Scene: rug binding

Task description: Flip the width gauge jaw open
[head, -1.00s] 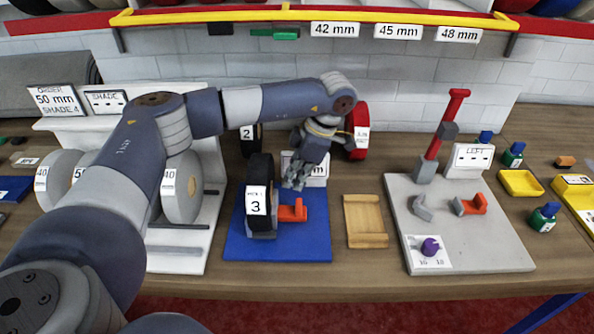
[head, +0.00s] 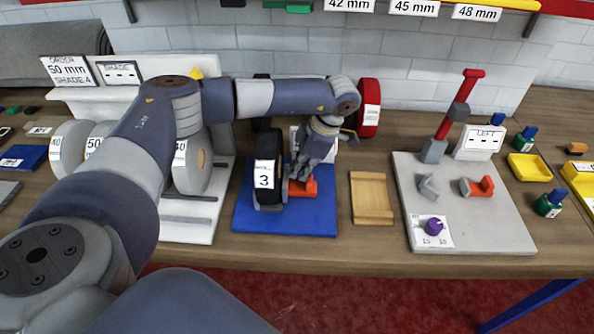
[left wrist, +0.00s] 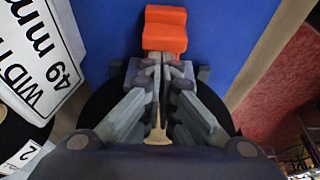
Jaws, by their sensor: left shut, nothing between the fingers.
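The width gauge has a blue base plate (head: 290,224) with a small orange jaw (head: 308,188) on it. A black roll tagged 3 (head: 268,150) stands on the plate beside the jaw. My left gripper (head: 299,174) is low over the plate, by the jaw, shut and empty. In the left wrist view the closed fingertips (left wrist: 163,62) are at the near edge of the orange jaw (left wrist: 165,30); whether they touch it I cannot tell. Part of the jaw is hidden by the gripper in the head view. My right gripper is not in view.
A width sign reading 49 mm (left wrist: 38,55) stands close to the gripper. A red roll (head: 369,106) is behind. A wooden tray (head: 371,198) lies to the right, then a grey board (head: 480,236) with a red lever press (head: 461,115). White spools (head: 188,165) stand to the left.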

